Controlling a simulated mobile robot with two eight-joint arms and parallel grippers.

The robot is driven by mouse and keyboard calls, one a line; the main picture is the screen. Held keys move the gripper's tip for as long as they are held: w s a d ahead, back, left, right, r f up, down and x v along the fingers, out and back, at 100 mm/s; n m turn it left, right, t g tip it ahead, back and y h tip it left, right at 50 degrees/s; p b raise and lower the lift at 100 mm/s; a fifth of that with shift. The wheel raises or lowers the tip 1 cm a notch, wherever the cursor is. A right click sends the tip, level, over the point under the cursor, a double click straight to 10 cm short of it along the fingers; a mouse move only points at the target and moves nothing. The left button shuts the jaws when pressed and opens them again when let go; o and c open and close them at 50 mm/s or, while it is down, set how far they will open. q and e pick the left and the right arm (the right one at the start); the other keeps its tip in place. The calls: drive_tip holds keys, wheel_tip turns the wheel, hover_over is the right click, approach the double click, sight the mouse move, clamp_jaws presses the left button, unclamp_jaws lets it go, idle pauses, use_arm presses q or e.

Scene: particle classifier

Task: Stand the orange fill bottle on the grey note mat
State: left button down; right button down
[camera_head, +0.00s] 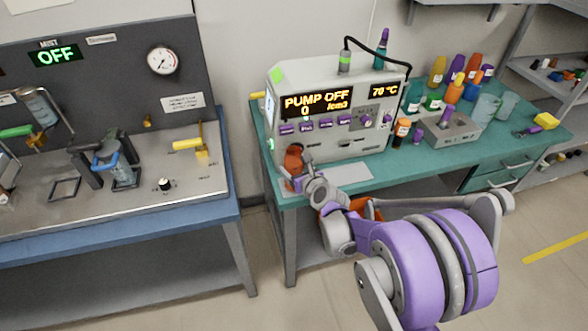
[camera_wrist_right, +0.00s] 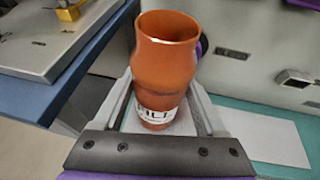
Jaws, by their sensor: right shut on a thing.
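The orange fill bottle (camera_head: 293,160) is upright at the front left corner of the pump machine. In the right wrist view the bottle (camera_wrist_right: 167,60) stands between my fingers, open top up, with a white label low on its side. My right gripper (camera_wrist_right: 165,100) is shut on it. A flat light grey mat (camera_head: 345,174) lies on the green bench in front of the machine, just right of the bottle. The mat also shows at the right of the wrist view (camera_wrist_right: 270,138). I cannot tell whether the bottle's base touches anything. My left gripper is out of view.
The pump machine (camera_head: 325,80) stands close behind the bottle. A grey block (camera_head: 450,132) and several coloured bottles are on the right of the green bench (camera_head: 400,170). A blue bench (camera_head: 228,160) stands left, across a gap.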

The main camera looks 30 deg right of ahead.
drive_tip(key=shift+d+f, duration=0.1)
drive_tip(key=shift+d, duration=0.1)
drive_tip(key=shift+w, duration=0.15)
drive_tip(key=shift+a, duration=0.25)
unclamp_jaws()
drive_tip(key=shift+f, duration=0.1)
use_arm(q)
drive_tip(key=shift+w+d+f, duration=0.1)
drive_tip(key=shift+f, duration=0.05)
